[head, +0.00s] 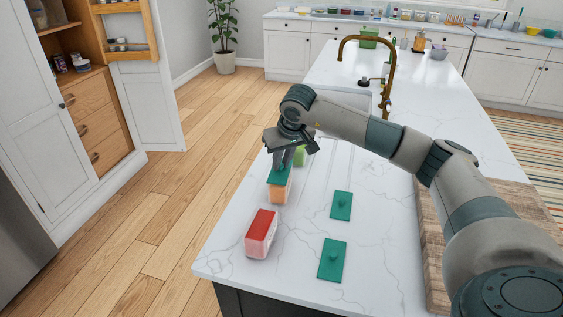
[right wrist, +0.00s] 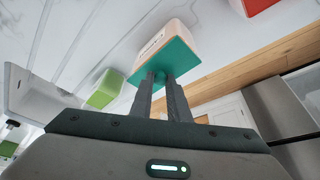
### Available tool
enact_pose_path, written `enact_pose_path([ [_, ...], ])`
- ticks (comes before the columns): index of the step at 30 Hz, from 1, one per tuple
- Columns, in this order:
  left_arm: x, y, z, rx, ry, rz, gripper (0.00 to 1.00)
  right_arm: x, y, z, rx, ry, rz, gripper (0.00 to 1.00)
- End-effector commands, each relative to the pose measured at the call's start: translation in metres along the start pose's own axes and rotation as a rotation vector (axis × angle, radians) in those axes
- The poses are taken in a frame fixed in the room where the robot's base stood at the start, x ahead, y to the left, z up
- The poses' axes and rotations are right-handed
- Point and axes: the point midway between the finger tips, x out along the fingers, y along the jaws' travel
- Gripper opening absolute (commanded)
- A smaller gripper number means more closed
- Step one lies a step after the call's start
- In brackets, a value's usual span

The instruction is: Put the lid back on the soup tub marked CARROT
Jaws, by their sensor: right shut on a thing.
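My right gripper (head: 286,160) is shut on the knob of a teal lid (head: 278,176). The lid is over an orange-filled tub (head: 279,192) on the counter, and it covers the tub's top in the right wrist view. It looks level and at the rim, though I cannot tell whether it is fully seated. In the right wrist view, the gripper (right wrist: 162,80) pinches the knob, with the lid (right wrist: 185,62) across the tub (right wrist: 160,40). The marking on the tub is too small to read. My left gripper is not in view.
A red-filled tub (head: 261,234) stands nearer on the counter, and a green-filled tub (head: 300,157) stands behind the orange one. Two teal lids (head: 342,204) (head: 332,260) lie to the right. A wooden board (head: 430,240) and brass faucet (head: 388,75) are further right.

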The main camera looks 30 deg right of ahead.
Motion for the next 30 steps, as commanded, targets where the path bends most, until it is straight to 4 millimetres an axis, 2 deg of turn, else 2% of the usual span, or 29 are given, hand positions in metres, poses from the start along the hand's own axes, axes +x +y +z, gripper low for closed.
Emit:
enact_pose_path([
  [7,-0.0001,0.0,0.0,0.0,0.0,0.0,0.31,-0.0002,0.0,-0.0001,0.0,0.0,0.0,0.0],
  [8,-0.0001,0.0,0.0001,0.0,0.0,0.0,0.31,-0.0002,0.0,-0.0001,0.0,0.0,0.0,0.18],
  [10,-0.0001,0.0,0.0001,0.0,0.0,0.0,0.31,-0.0001,0.0,-0.0001,0.0,0.0,0.0,0.34],
  [11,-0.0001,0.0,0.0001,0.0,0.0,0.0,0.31,-0.0001,0.0,-0.0001,0.0,0.0,0.0,0.37],
  [17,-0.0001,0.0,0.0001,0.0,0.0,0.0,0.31,-0.0001,0.0,-0.0001,0.0,0.0,0.0,0.37],
  [19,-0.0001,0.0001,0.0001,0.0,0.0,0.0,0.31,0.0,-0.0001,0.0,0.0,0.0,0.0,0.54],
  [20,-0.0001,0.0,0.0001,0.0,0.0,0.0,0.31,0.0,-0.0001,0.0,0.0,0.0,0.0,0.56],
  [30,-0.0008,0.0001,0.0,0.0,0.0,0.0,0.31,-0.0011,-0.0001,-0.0005,0.0,0.0,0.0,0.56],
])
